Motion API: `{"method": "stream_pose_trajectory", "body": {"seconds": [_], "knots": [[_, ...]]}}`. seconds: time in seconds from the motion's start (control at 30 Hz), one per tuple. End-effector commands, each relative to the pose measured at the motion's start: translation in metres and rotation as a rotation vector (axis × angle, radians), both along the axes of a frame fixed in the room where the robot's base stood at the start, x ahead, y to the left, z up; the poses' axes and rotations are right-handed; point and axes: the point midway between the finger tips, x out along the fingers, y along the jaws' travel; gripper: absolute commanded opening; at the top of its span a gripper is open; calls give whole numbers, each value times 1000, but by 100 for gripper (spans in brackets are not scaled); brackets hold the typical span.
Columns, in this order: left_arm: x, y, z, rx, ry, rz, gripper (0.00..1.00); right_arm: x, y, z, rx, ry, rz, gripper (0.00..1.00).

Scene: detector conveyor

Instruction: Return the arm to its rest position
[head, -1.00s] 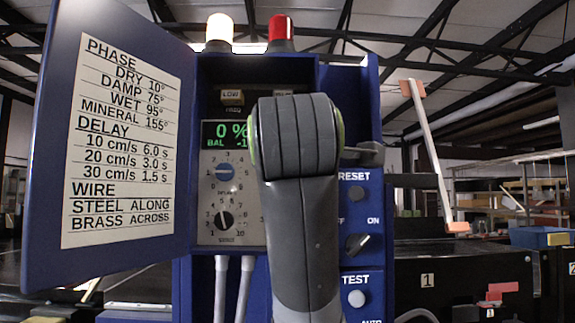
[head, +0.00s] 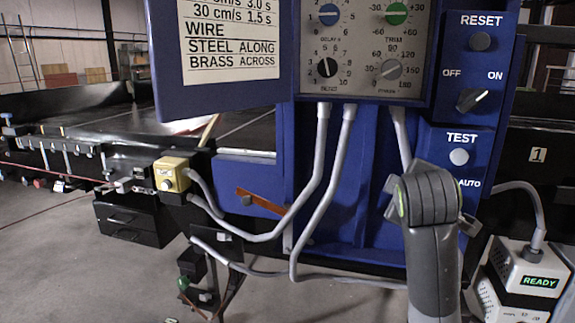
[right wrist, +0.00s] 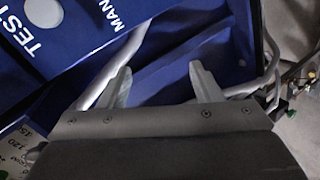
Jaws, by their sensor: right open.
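My right arm (head: 432,240) rises from the lower right of the head view, in front of the lower part of the blue control cabinet (head: 375,180). Its top is a little below and left of the white TEST button (head: 459,157). Its jaws are hidden in that view. In the right wrist view my right gripper (right wrist: 160,68) is open, its two fingers wide apart with nothing between them. The blue cabinet (right wrist: 175,70) and a grey cable lie beyond the fingers; whether they touch anything I cannot tell. My left gripper is not in view.
Grey cables (head: 335,170) hang from the panel. The open cabinet door (head: 220,60) is at upper left, above a conveyor side with a yellow box (head: 172,174). A white READY unit (head: 527,270) stands at right. Bare floor (head: 70,260) shows at lower left.

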Motion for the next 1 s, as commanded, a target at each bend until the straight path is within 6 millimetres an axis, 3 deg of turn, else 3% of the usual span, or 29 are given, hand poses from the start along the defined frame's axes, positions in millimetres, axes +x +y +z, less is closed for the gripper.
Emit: {"method": "stream_pose_trajectory", "body": {"seconds": [0.03, 0.2, 0.37, 0.5, 0.8, 1.0], "knots": [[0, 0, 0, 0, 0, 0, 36, -3, -7, -31, 35, 31, -16, 58], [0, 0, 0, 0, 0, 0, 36, -25, -26, -118, 159, 110, -77, 58], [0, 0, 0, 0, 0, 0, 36, -59, -41, -193, 277, 182, -148, 58], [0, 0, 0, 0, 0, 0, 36, -99, -53, -252, 376, 244, -222, 58], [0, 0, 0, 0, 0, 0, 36, -208, -71, -351, 579, 369, -415, 58], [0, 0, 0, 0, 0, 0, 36, -287, -77, -392, 695, 438, -563, 58]]}}
